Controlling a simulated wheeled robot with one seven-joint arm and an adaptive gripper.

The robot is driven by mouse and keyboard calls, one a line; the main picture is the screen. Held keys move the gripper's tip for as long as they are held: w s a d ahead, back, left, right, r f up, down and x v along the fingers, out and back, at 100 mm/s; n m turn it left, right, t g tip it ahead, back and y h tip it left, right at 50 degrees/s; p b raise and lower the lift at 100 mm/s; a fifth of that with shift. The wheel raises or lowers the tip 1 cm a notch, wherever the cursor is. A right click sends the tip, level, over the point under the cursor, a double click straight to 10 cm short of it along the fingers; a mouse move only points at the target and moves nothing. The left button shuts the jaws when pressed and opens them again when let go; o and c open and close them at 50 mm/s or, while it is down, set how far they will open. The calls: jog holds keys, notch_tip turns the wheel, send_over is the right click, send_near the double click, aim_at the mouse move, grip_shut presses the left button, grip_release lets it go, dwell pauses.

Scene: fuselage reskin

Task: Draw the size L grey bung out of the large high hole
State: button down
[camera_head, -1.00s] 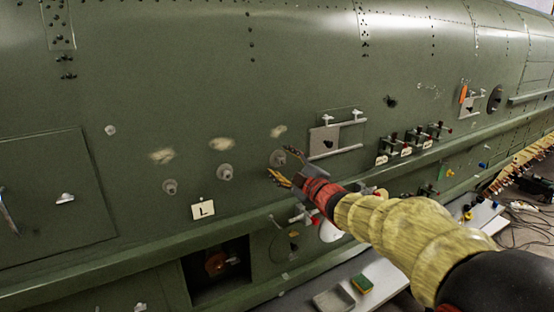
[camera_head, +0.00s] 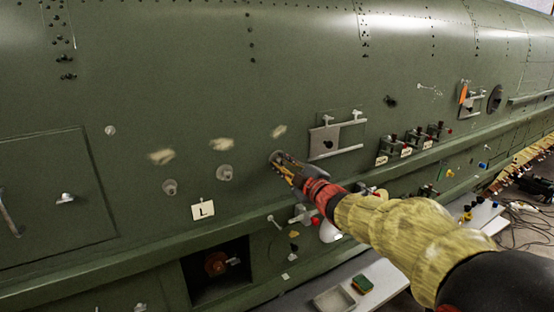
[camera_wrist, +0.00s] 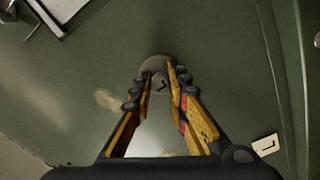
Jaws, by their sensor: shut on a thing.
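The grey bung (camera_wrist: 157,68) sits at the green fuselage skin, a round disc with a dark L-like mark showing between my fingers in the wrist view. In the head view the bung (camera_head: 276,156) is mostly hidden behind my fingertips. My gripper (camera_wrist: 161,78) is shut on it, one finger on each side; the head view shows my gripper (camera_head: 283,164) from behind, reaching in from the right. I cannot tell whether the bung has moved out of its hole. Two similar grey bungs, a middle one (camera_head: 224,173) and a left one (camera_head: 170,187), sit to the left.
A white L label (camera_head: 203,210) is below the bungs; it also shows in the wrist view (camera_wrist: 266,145). A plate with a rail frame (camera_head: 337,137) stands out to the right. Levers (camera_head: 407,147) are farther right. A dark opening (camera_head: 215,270) and tray (camera_head: 334,300) lie below.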

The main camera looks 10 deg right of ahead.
aim_at(283, 163)
jog(key=shift+b+v, duration=0.45)
jog(key=shift+v, duration=1.25)
jog(key=v, duration=0.3)
dwell(0.5)
jog(key=shift+w, duration=0.1)
